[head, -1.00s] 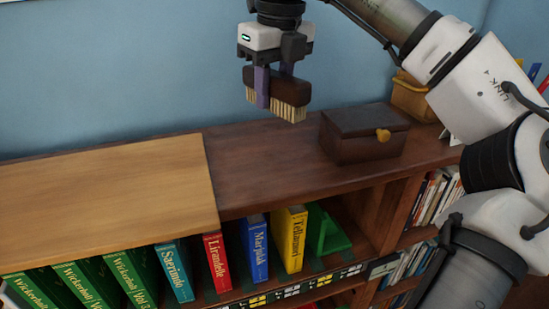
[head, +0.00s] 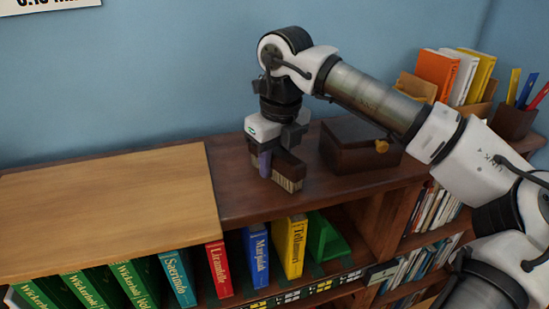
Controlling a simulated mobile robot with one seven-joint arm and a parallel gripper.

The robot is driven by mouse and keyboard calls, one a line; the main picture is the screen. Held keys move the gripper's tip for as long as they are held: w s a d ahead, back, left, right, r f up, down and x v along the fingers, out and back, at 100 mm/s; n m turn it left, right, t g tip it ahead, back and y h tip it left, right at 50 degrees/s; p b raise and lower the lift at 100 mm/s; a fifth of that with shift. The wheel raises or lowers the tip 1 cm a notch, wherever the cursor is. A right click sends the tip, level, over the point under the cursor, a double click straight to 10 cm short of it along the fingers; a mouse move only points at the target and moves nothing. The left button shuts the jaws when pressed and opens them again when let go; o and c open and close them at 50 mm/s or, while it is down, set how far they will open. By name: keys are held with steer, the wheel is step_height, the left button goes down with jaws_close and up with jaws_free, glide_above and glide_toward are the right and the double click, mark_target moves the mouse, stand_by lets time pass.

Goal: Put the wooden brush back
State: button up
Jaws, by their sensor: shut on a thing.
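The wooden brush (head: 288,172) has a dark brown back and pale bristles pointing down. My gripper (head: 272,160) is shut on it from above. The brush is at the dark wood top of the bookcase (head: 235,198), left of the dark wooden box. Its bristles are at or just above the surface; I cannot tell if they touch. Part of the brush is hidden behind the gripper's fingers.
The dark box (head: 350,150) with a yellow knob stands close to the right of the brush. A lighter wood top (head: 100,210) lies at the left. Books, including a yellow one (head: 290,247), and a green bookend (head: 328,238) stand on the shelf below. A pen holder (head: 513,121) is at the far right.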

mark_target(280, 151)
steer(key=shift+f, duration=0.15)
steer(key=o, duration=0.5)
steer(key=shift+f, duration=0.1)
steer(key=o, duration=0.5)
steer(key=shift+c, duration=0.2)
steer(key=r, duration=0.4)
steer(key=r+b, duration=0.1)
steer(key=r, duration=0.3)
steer(key=s+d+r, duration=0.1)
steer(key=r, duration=0.3)
steer(key=shift+r+b, duration=0.25)
steer(key=shift+b, duration=0.1)
